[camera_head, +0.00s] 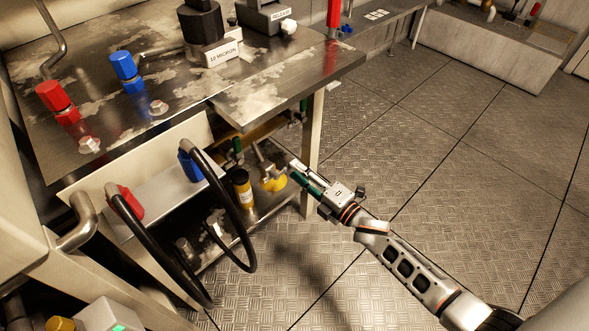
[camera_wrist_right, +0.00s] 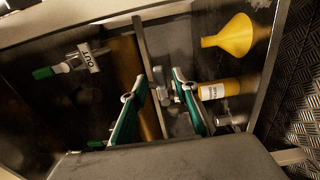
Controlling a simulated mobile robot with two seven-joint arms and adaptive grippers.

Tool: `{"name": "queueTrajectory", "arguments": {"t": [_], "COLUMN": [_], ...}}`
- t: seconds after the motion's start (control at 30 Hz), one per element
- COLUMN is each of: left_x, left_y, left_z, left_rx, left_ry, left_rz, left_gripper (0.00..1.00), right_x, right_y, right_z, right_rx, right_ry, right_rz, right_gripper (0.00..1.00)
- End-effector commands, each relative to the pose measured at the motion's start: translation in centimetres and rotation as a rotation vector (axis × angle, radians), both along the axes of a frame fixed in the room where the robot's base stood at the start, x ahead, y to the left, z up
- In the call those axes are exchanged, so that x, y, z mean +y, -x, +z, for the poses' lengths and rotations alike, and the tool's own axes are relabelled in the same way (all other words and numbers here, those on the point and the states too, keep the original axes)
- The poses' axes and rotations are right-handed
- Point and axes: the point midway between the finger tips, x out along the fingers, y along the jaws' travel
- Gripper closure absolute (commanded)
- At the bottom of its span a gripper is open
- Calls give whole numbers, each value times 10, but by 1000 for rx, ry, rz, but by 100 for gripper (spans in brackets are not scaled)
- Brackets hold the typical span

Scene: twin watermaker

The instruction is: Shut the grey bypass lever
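My right gripper (camera_head: 297,170) reaches in under the front corner of the steel bench. In the right wrist view its two green-padded fingers (camera_wrist_right: 159,88) are apart. A small grey fitting (camera_wrist_right: 159,78), which looks like the grey bypass lever, shows between the fingertips; I cannot tell whether they touch it. In the head view a pale grey lever-like part (camera_head: 261,158) shows just left of the fingertips, under the bench. Its exact angle is hard to read. My left gripper is not in view.
A yellow funnel (camera_wrist_right: 230,38) and a yellow bottle (camera_wrist_right: 218,89) are close to the right finger. A green-handled valve (camera_wrist_right: 45,72) with a white tag is at left. The bench leg (camera_head: 313,130) stands beside my gripper. Black hoses (camera_head: 232,205) loop at left. The floor at right is clear.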

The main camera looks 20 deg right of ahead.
Motion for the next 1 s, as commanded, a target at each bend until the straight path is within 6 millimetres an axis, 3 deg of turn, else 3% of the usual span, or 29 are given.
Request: {"name": "queueTrajectory", "arguments": {"t": [0.3,0.5,1.0], "left_x": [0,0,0], "left_y": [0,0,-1], "left_z": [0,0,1], "left_rx": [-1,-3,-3], "left_ry": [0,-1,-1], "left_rz": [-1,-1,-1], "left_gripper": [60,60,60], "right_x": [-22,-31,-34], "right_y": [63,87,94], "right_z": [-2,-1,-1], "right_rx": [4,2,1], "right_ry": [1,1,0], "right_rz": [0,1,1], "right_gripper": [71,71,71]}}
